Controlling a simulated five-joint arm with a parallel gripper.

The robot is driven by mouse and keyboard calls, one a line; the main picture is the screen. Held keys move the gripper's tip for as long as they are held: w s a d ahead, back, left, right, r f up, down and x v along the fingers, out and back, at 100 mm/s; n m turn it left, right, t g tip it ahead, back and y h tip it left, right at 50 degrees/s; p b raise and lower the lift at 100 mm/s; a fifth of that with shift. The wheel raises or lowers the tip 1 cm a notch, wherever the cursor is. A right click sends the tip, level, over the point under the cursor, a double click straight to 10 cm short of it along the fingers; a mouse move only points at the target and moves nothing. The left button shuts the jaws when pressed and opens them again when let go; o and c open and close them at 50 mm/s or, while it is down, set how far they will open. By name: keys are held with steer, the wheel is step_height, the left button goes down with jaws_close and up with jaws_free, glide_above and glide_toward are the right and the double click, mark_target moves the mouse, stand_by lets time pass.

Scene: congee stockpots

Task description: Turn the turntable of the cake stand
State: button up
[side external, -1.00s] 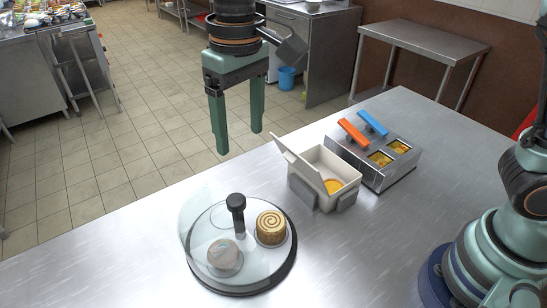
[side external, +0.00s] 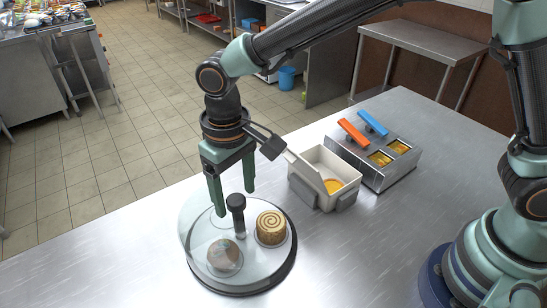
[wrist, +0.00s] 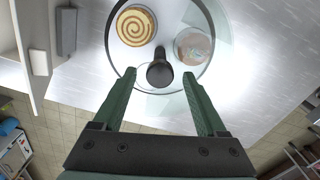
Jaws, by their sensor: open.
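The cake stand's round turntable (side external: 208,268) sits on the steel counter, with a dark rim and a clear cover part on its left side. A black knob on a post (side external: 236,202) stands upright near its middle; the knob also shows in the wrist view (wrist: 159,74). A spiral-topped cake (side external: 271,228) is on its right and a pale brown cake (side external: 224,254) at its front, behind the clear cover. My gripper (side external: 236,202) is open and empty above the back of the stand. In the wrist view its fingertips (wrist: 158,74) are spread either side of the knob; contact cannot be told.
An open white box (side external: 325,178) with yellow contents stands right of the stand. Behind it is a steel container (side external: 375,158) with orange and blue handles. The counter's front left and front middle are clear.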

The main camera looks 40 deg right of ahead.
steer(key=shift+f, duration=0.35)
jaws_close()
steer(key=shift+r, duration=0.1)
stand_by(1.1)
